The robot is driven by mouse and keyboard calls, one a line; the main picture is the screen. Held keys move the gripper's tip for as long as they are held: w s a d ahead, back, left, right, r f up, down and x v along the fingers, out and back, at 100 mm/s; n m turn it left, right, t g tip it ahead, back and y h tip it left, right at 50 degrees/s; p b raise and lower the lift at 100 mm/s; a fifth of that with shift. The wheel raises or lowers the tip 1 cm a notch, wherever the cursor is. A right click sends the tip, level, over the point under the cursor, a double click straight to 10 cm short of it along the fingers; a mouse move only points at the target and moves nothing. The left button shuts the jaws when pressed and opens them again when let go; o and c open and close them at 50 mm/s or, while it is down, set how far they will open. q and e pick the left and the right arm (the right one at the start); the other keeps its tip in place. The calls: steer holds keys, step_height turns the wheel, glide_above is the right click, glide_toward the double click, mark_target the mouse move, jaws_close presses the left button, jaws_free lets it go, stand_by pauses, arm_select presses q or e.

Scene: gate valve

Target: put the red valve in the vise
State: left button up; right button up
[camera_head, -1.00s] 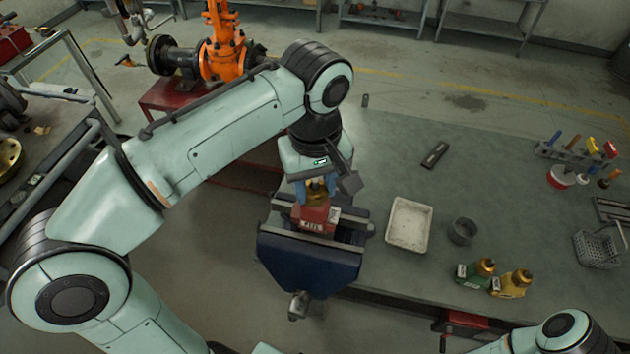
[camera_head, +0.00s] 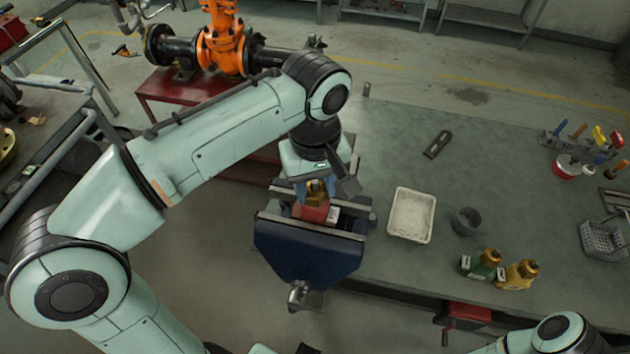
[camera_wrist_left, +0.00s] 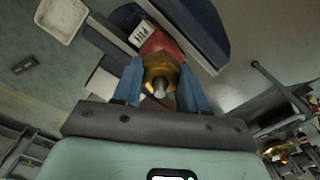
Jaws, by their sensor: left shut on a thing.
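The red valve (camera_head: 313,212) has a brass top and a white label. It sits low at the gap between the jaws of the blue vise (camera_head: 308,252), which stands at the near left edge of the workbench. My left gripper (camera_head: 315,188) comes from above and is shut on the valve's brass top. In the left wrist view the valve (camera_wrist_left: 158,44) shows between my blue fingertips (camera_wrist_left: 160,84), and the vise (camera_wrist_left: 208,25) jaws lie on both sides of its red body. I cannot tell whether the valve touches the vise jaws. My right gripper is not in view.
A wire basket (camera_head: 603,240) and a tool rack lie at the far right. An orange valve on pipes (camera_head: 222,40) stands behind.

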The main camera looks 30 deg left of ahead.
arm_select(q)
steer(key=shift+f+b, duration=0.8)
steer(key=shift+f, duration=0.65)
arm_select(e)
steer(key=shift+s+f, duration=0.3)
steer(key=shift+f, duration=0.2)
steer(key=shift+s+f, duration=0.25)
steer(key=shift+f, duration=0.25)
arm_select(q)
steer(key=o, duration=1.3)
steer(key=shift+c, duration=0.2)
steer(key=shift+f, duration=0.1)
steer(key=shift+r+p, duration=1.6)
steer(key=shift+r, duration=0.5)
steer(key=shift+r+p, duration=1.05)
steer(key=shift+r, duration=0.4)
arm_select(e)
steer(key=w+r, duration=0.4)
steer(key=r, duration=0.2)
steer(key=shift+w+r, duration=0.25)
